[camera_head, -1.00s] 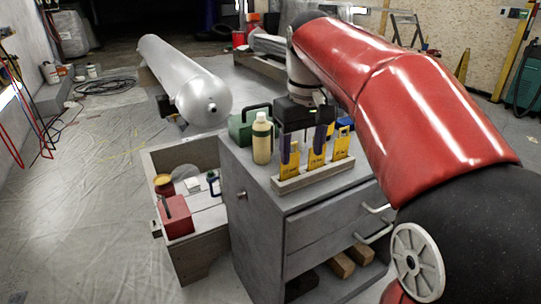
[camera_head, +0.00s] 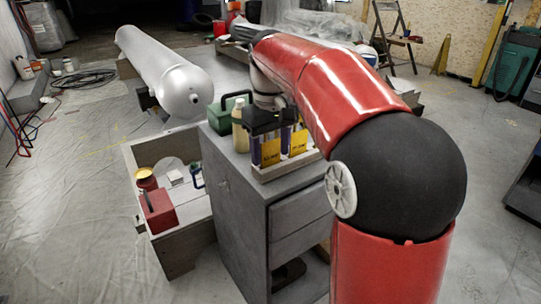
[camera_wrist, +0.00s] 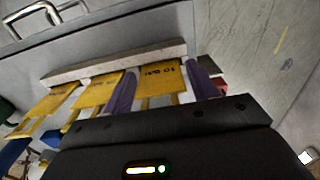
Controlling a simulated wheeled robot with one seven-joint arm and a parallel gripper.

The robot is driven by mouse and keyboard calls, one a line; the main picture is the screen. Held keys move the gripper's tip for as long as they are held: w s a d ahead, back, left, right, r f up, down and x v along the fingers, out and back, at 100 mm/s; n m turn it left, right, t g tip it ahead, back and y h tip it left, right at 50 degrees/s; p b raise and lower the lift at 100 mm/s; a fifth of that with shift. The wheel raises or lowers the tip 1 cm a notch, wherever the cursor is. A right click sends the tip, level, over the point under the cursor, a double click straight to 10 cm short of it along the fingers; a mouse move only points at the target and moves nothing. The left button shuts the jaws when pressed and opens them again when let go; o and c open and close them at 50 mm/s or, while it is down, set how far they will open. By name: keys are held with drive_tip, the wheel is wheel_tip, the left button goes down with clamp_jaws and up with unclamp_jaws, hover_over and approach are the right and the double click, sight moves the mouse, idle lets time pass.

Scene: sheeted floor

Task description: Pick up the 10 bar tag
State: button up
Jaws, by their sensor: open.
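The 10 bar tag (camera_wrist: 160,82) is a yellow plate with dark lettering, upside down in the wrist view. It stands in a pale holder bar (camera_wrist: 115,64) at the end of a row of yellow tags. In the head view the tag (camera_head: 270,152) is leftmost on the holder (camera_head: 288,168). My gripper (camera_wrist: 162,88) is open, with one purple finger on each side of this tag. Whether the fingers touch it I cannot tell. In the head view my gripper (camera_head: 270,146) is low over the holder and partly hides the tags.
Other yellow tags (camera_wrist: 98,92) stand close beside one finger. The holder is on a grey drawer cabinet (camera_head: 238,170). A cream bottle (camera_head: 240,128) and a green case (camera_head: 226,112) stand close behind. A lower open box (camera_head: 190,225) holds a red box (camera_head: 158,212).

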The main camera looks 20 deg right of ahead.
drive_tip(key=c, duration=0.7)
drive_tip(key=shift+r, duration=0.1)
